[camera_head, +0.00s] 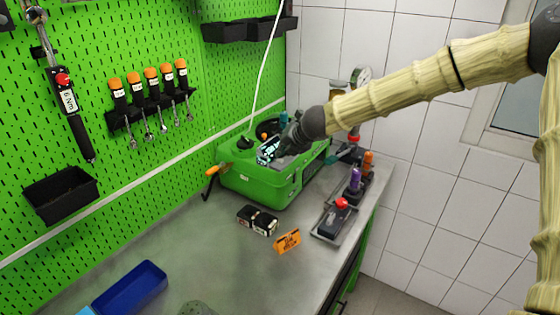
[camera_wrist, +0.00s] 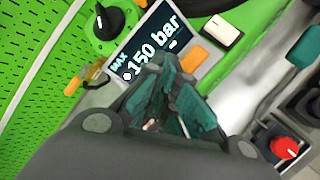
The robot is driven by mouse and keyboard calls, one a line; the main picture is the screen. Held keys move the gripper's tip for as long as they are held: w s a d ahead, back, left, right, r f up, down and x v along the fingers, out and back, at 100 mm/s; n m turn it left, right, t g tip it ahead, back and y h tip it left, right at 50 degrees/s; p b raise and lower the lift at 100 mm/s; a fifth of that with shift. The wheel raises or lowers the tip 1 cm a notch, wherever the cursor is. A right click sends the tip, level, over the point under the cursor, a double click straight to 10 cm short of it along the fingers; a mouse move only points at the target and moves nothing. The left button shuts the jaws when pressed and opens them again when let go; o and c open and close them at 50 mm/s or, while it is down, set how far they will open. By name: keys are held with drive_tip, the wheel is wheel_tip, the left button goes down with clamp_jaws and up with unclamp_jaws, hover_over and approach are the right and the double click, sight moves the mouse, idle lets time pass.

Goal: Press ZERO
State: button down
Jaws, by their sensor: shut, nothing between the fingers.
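The green pump test unit (camera_head: 258,188) stands on the bench against the pegboard wall. Its display (camera_wrist: 150,45) reads "MAX 150 bar" in the wrist view. An orange button (camera_wrist: 194,60) lies right of the display, and a white switch (camera_wrist: 222,32) lies beyond it. I can read no ZERO label on either. My gripper (camera_wrist: 172,112) is shut and empty, its teal fingertips just below the display's lower edge in the wrist view. In the head view my gripper (camera_head: 279,152) is over the unit's top panel and hides part of it. I cannot tell whether it touches.
A black knob (camera_wrist: 106,24) is left of the display. A red-topped device (camera_head: 340,204) stands on a tray to the right. A small orange sign (camera_head: 287,241) and a black-and-white item (camera_head: 257,220) lie in front.

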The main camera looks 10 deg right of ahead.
drive_tip(key=shift+f+b, duration=0.5)
drive_tip(key=shift+f, duration=0.05)
idle(0.5)
drive_tip(key=shift+r, duration=0.1)
drive_tip(key=shift+w+r+p, duration=0.1)
drive_tip(key=shift+r+p, duration=0.65)
drive_tip(key=shift+r, duration=0.1)
drive_tip(key=shift+r, duration=0.1)
drive_tip(key=shift+r+p, duration=2)
drive_tip(key=shift+r, duration=0.4)
